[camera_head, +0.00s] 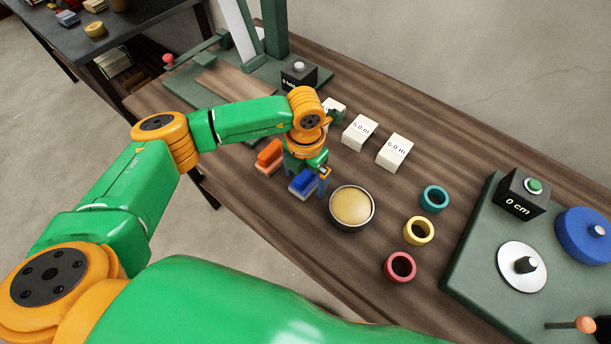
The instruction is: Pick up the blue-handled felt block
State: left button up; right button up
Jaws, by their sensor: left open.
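The blue-handled felt block (303,183) lies on the wooden table, with a blue top and a pale lower part. My left gripper (311,182) points down over it, its fingers open and close around or beside the blue handle. I cannot tell whether the fingers touch it. An orange-handled felt block (269,157) lies just to its left. My right gripper is not in view.
A round tin with a yellowish top (352,206) stands close to the right of the blue block. White labelled blocks (360,132) lie behind. Teal, yellow and red rings (419,231) lie farther right. A green board (481,272) holds spools at the right.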

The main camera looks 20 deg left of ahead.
aim_at(306, 172)
pick_arm(q)
jog(key=shift+w, duration=0.1)
jog(key=c, duration=1.5)
jog(key=shift+o, duration=0.2)
jog(key=shift+r, duration=0.4)
notch_tip(306, 172, up, 3)
jog(key=shift+f, duration=0.2)
jog(key=s+d+r+b, duration=0.4)
jog(key=s+d+r, duration=0.5)
jog(key=s, duration=0.2)
jog(key=shift+r, duration=0.35)
jog(key=o, duration=0.8)
jog(key=c, duration=0.6)
